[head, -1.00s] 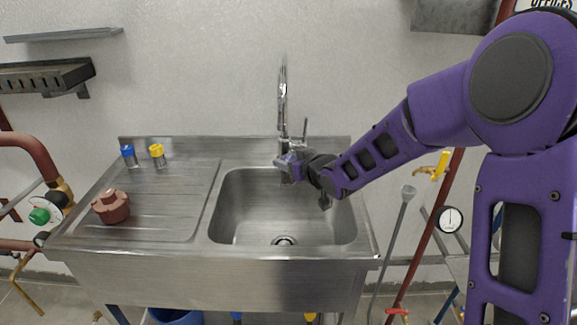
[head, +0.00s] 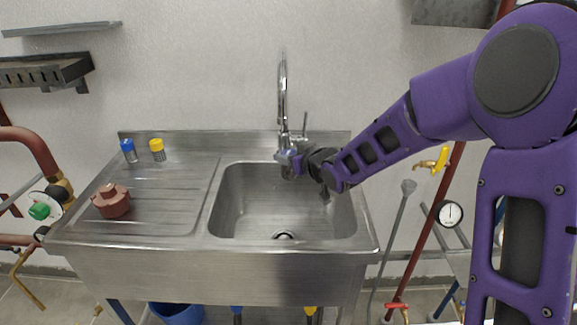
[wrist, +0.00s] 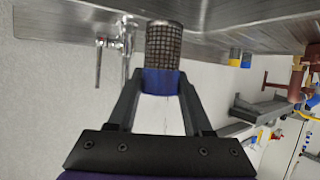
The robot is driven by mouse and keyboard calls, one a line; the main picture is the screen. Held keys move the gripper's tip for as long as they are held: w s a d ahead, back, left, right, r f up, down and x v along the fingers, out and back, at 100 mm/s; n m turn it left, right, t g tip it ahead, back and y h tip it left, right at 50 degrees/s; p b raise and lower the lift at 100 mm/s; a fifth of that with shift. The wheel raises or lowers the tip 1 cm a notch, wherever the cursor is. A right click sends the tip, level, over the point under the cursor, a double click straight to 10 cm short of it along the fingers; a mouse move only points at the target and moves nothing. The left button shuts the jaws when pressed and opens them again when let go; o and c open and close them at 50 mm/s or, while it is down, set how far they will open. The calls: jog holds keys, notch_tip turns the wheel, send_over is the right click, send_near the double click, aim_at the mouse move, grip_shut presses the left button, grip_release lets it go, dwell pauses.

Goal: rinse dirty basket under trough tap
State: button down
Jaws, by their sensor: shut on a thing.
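The dirty basket (wrist: 165,42) is a mesh cylinder with dark brown grime and a blue collar (wrist: 161,82). My gripper (wrist: 160,78) is shut on the blue collar. In the head view my gripper (head: 290,158) is over the back of the sink basin, just below and in front of the chrome tap (head: 283,105). The basket is mostly hidden there. In the wrist view the tap (wrist: 127,42) stands left of the basket, apart from it in the picture. I cannot tell whether water runs. The steel sink basin (head: 255,215) looks empty, with a drain at its front.
A blue-topped cylinder (head: 129,151), a yellow-topped cylinder (head: 157,150) and a reddish-brown housing (head: 111,201) stand on the drainboard (head: 165,205). Pipes with a green-capped valve (head: 40,211) are at the left. A yellow-handled valve (head: 435,162) and a gauge (head: 449,214) are at the right.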

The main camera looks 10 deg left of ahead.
aim_at(286, 174)
dwell(0.3)
jog(key=shift+d+p, duration=0.35)
jog(key=shift+d, duration=0.2)
jog(key=shift+a, duration=0.15)
jog(key=shift+a+b, duration=0.45)
jog(key=shift+d, duration=0.2)
jog(key=shift+d+p, duration=0.3)
jog(key=shift+d, duration=0.1)
jog(key=shift+s, duration=0.1)
jog(key=s+b, duration=0.2)
jog(key=s, duration=0.5)
jog(key=shift+s+d, duration=0.15)
jog(key=shift+s, duration=0.25)
dwell(1.2)
